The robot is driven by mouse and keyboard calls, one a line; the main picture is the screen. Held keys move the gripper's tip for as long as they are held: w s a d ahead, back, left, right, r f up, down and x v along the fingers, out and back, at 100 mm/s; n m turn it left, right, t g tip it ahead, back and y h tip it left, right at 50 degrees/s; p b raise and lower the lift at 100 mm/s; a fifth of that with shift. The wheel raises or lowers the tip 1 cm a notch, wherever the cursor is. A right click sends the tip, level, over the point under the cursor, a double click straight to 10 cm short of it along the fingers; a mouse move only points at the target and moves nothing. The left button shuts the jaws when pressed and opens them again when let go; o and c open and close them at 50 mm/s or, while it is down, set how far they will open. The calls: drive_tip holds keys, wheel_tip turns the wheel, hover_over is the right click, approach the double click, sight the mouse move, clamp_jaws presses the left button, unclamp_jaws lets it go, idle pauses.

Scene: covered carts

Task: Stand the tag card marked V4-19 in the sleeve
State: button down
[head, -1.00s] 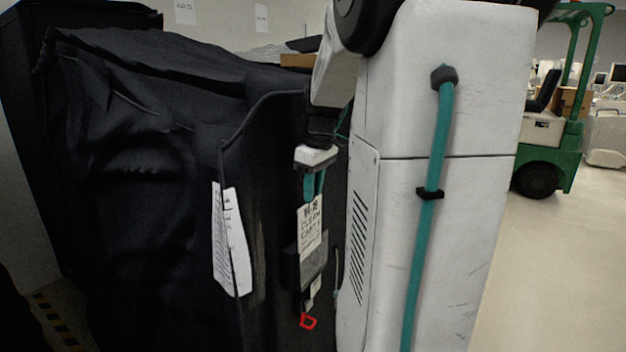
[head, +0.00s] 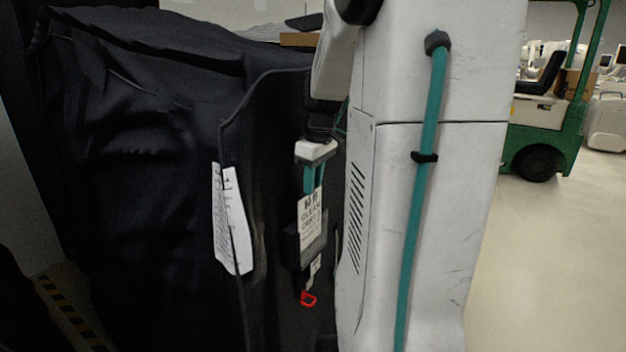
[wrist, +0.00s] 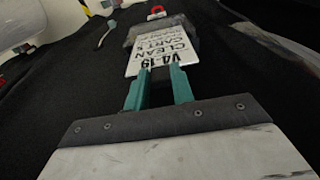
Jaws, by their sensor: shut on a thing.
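The white tag card (head: 311,214) shows black print, and V4-19 reads clearly in the wrist view (wrist: 160,50). My gripper (head: 314,180) is shut on its upper end; the teal fingers also show in the wrist view (wrist: 160,78). The card hangs nearly upright, print outward, against the black cart cover. Its lower end overlaps the dark grey sleeve (head: 316,256) on the cover, also at the card's far end in the wrist view (wrist: 130,36). The lower edge appears to be within the sleeve mouth, but how deep is unclear.
A red clip (head: 308,298) hangs below the sleeve. A white printed sheet (head: 232,220) is on the cover (head: 130,190) to the left. A green forklift (head: 545,150) stands at the back right, with open floor (head: 540,270) before it.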

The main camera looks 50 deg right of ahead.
drive_tip(key=shift+f, duration=1.1)
drive_tip(key=c, duration=1.1)
unclamp_jaws()
drive_tip(key=r, duration=0.5)
drive_tip(key=s+r, duration=0.1)
drive_tip(key=r, duration=0.1)
drive_tip(key=shift+r, duration=0.4)
